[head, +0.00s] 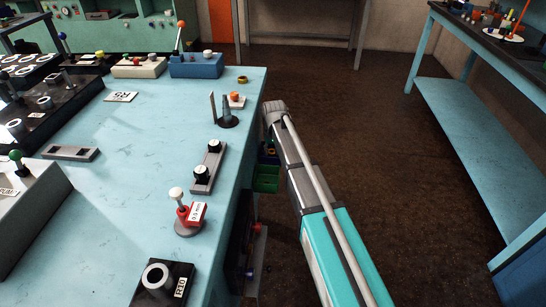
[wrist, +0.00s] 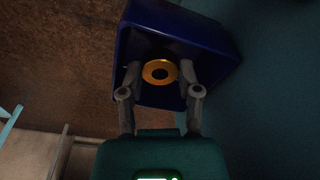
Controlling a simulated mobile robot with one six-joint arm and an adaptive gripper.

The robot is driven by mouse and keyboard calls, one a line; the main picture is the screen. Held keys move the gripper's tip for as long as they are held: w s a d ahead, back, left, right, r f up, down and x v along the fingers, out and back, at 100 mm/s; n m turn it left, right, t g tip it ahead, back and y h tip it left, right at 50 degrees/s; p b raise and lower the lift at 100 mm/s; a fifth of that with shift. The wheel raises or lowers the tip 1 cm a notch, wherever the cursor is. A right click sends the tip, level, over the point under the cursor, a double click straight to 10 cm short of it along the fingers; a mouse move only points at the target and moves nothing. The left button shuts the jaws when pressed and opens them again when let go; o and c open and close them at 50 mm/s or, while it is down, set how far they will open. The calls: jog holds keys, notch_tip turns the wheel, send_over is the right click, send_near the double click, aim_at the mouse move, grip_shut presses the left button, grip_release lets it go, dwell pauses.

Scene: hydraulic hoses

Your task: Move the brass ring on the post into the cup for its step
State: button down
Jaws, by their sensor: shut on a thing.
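My gripper (wrist: 160,73) is shut on a brass ring (wrist: 172,75) in the wrist view, one finger on each side of it. Behind and around the ring is the inside of a dark blue cup (wrist: 205,45); I cannot tell how deep the ring is in it. My gripper and the held ring are hidden there. The dark tapered post (head: 226,110) stands on the table near the right edge, with no ring visible on it.
A yellow ring-shaped thing (head: 243,80) lies at the table's far right corner. The floor (head: 350,120) to the right is clear.

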aim_at(272, 154)
jog(key=shift+a+f+b, duration=0.2)
jog(key=shift+f+b, duration=0.35)
jog(key=shift+f, duration=0.3)
jog(key=shift+f, duration=0.15)
jog(key=c, duration=0.6)
grip_release()
jog(key=shift+r, duration=0.25)
jog(key=r+p, duration=0.4)
jog(key=s+r+p, duration=0.1)
jog(key=r+p, duration=0.6)
jog(key=p, duration=0.1)
jog(key=shift+s+d+r, duration=0.2)
jog(key=shift+d+r, duration=0.05)
jog(key=shift+r, duration=0.15)
